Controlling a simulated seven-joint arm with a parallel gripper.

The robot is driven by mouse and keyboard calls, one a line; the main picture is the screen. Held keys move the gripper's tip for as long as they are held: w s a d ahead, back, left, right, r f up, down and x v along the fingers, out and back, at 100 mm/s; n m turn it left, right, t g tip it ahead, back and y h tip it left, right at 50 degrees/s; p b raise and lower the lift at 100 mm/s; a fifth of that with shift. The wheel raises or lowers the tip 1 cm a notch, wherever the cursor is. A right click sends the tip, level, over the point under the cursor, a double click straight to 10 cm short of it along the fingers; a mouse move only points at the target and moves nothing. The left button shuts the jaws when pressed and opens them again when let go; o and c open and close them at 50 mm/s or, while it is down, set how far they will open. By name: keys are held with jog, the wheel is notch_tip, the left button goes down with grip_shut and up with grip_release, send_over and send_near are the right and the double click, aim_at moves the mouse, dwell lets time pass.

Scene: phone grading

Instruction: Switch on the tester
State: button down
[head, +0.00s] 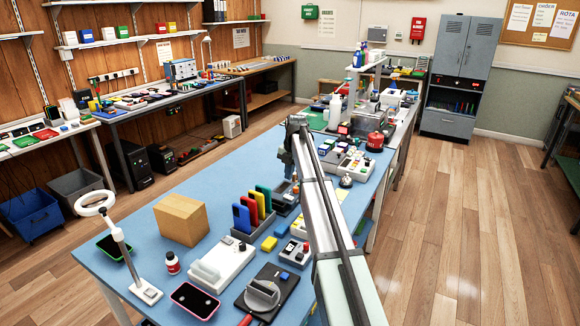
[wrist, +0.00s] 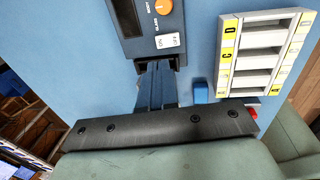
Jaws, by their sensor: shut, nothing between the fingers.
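The tester (wrist: 132,22) is a dark box with an orange knob, at the top of the wrist view. A small white switch (wrist: 168,41) with on/off lettering sits near its lower right corner. My gripper (wrist: 160,68) is shut and empty, with its dark fingers at the tester's lower edge, just below the switch. I cannot tell whether the fingertips touch the tester. In the head view my arm hides much of the area around the gripper, and I cannot make out the switch there.
A white slotted tray (wrist: 262,55) with yellow letter labels stands right of the gripper, with a small blue block (wrist: 200,92) nearby. On the blue bench (head: 140,226) stand a rack of coloured phones (head: 252,212), a cardboard box (head: 182,219) and a ring lamp (head: 128,255).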

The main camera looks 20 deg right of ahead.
aim_at(286, 196)
jog(key=f, duration=0.8)
jog(key=shift+w+a, duration=0.4)
jog(key=shift+w+a+f, duration=0.1)
jog(key=shift+f, duration=0.2)
jog(key=shift+s+d+r, duration=0.1)
jog(key=shift+s+d, duration=0.5)
jog(key=shift+r, duration=0.1)
notch_tip(286, 196, up, 14)
jog(key=s+d, duration=0.1)
jog(key=shift+s+d, duration=0.15)
dwell(0.4)
